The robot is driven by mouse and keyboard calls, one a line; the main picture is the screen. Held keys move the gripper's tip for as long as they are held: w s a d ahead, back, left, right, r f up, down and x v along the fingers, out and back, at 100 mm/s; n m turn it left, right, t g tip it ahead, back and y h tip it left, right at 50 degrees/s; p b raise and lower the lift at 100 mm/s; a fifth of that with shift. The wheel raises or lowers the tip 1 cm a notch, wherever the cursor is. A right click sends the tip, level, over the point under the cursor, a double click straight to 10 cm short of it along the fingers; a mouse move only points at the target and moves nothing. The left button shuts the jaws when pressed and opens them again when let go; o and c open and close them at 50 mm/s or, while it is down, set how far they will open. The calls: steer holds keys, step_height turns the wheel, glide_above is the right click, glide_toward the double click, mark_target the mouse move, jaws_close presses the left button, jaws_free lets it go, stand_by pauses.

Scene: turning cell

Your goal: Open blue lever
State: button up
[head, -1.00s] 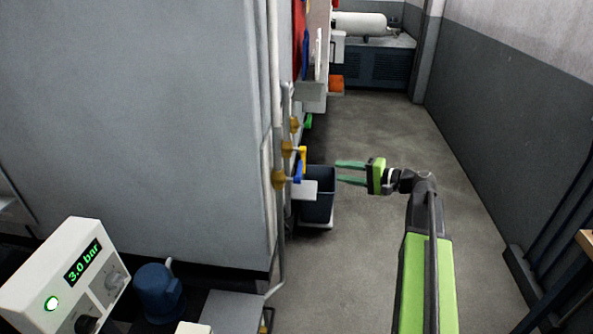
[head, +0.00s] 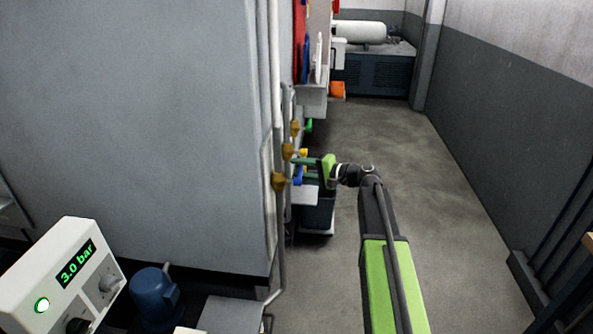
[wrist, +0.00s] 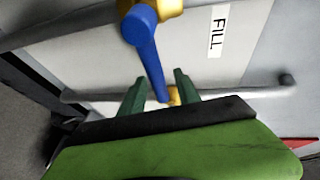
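The blue lever (wrist: 151,58) shows in the wrist view. It has a round hub at the top and an arm slanting down to the right, with its lower end between my two green fingertips. In the head view the lever (head: 298,176) is small and partly hidden by my fingers. My gripper (wrist: 157,86) is open, with one finger on each side of the lever's end. I cannot tell whether either finger touches it. In the head view my gripper (head: 300,168) reaches left to the pipework at the cabinet's edge.
A yellow valve body (wrist: 172,6) sits behind the hub, beside a white "FILL" label (wrist: 217,32). Brass fittings (head: 278,181) line the grey pipe. A dark bin (head: 318,214) stands below my gripper. The aisle floor (head: 440,210) to the right is clear.

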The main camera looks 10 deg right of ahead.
jaws_close()
stand_by(1.3)
